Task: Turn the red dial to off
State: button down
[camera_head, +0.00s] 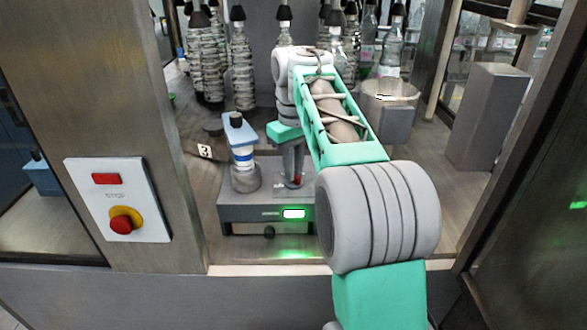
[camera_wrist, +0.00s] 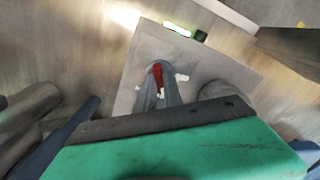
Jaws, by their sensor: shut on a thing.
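The red dial (camera_wrist: 158,76) sits on top of a grey box-shaped unit (camera_head: 235,214), and in the wrist view it shows as a narrow red handle. A small part of the dial also shows in the head view (camera_head: 296,180), mostly covered by my gripper. My gripper (camera_head: 294,172) points down over the unit from above. In the wrist view, its grey fingers (camera_wrist: 160,94) are shut on the red dial. The finger contact is partly hidden.
A blue-and-white bottle-like part (camera_head: 242,150) stands on the unit left of my gripper. A green-lit display (camera_head: 293,214) is on the unit's front. A panel with a red button (camera_head: 121,224) is at left. A grey bin (camera_head: 386,110) stands behind right.

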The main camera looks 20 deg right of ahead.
jog(key=n, duration=0.5)
jog(key=shift+n, duration=0.3)
jog(key=n, duration=0.5)
jog(key=shift+p, duration=0.3)
jog(key=c, duration=1.5)
grip_release()
jog(key=shift+o, duration=0.2)
notch_tip(320, 180, up, 8)
jog(key=p, duration=0.7)
jog(key=shift+d, duration=0.1)
jog(key=shift+f, duration=0.1)
